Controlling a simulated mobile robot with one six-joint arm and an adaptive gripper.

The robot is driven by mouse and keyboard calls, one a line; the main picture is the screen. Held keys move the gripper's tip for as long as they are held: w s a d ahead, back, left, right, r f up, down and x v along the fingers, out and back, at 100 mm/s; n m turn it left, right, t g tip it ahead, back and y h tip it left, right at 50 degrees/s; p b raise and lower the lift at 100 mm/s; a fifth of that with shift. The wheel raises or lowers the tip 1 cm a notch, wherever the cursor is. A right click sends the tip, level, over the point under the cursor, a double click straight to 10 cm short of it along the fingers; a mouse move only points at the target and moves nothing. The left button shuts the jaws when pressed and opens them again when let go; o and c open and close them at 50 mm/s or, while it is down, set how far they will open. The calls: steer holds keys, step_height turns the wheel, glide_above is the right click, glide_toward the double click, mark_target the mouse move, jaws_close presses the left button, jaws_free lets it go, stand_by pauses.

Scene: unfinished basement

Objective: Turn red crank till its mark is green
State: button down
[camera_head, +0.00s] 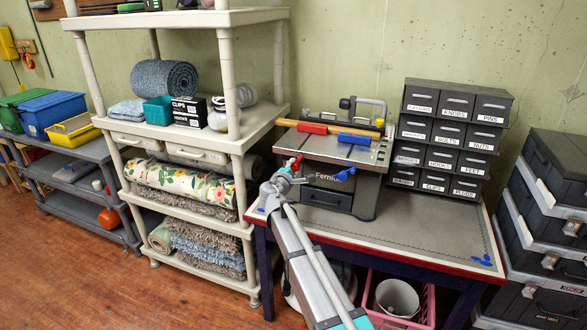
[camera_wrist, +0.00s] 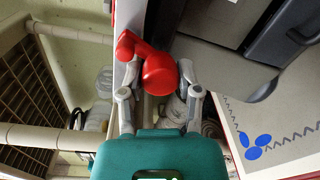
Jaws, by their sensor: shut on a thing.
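The red crank (camera_head: 297,163) is on the left side of a grey bench machine (camera_head: 330,172). In the wrist view the red crank (camera_wrist: 158,72) shows a short arm and a thick round knob. My gripper (camera_head: 283,178) reaches it from the front left. In the wrist view my gripper (camera_wrist: 160,82) has one finger on each side of the knob and is shut on it. A blue crank (camera_head: 345,174) is on the machine's front. No green mark can be made out on the red crank; its mark is hidden or too small.
The machine stands on a workbench (camera_head: 430,222) with red edging. A labelled drawer cabinet (camera_head: 447,135) stands to the right. A cream shelf (camera_head: 238,145) is close on the left. The bench's front right is clear.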

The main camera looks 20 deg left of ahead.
steer(key=shift+c, duration=1.5)
jaws_free()
steer(key=shift+n, duration=0.5)
